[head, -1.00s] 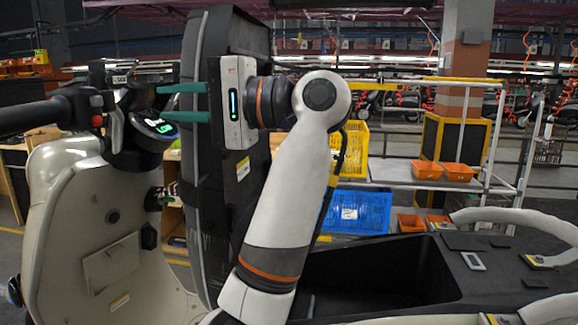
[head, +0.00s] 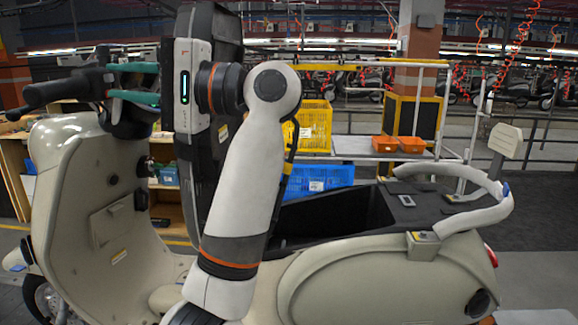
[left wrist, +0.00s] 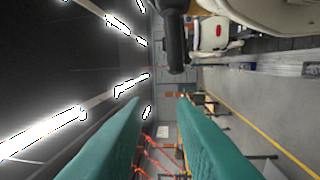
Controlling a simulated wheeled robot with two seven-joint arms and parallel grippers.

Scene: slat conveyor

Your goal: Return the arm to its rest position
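My left arm rises from the bottom of the head view, and its gripper (head: 132,82) points left with two teal fingers spread apart, nothing between them. The fingers appear in front of the scooter's handlebar area; I cannot tell the distance. In the left wrist view the fingers (left wrist: 155,135) are apart and empty too. The cream scooter (head: 365,270) stands below, its dark seat (head: 222,80) raised upright behind the gripper and its storage well (head: 330,215) open. My arm hides part of the seat and body. My right gripper is not in view.
The handlebar grip (head: 62,92) is at the left, and a dark grip (left wrist: 176,45) shows in the left wrist view. Behind the scooter are a yellow crate (head: 316,125), a blue crate (head: 318,178), and orange bins (head: 385,143) on a white cart. Clear floor lies at the right.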

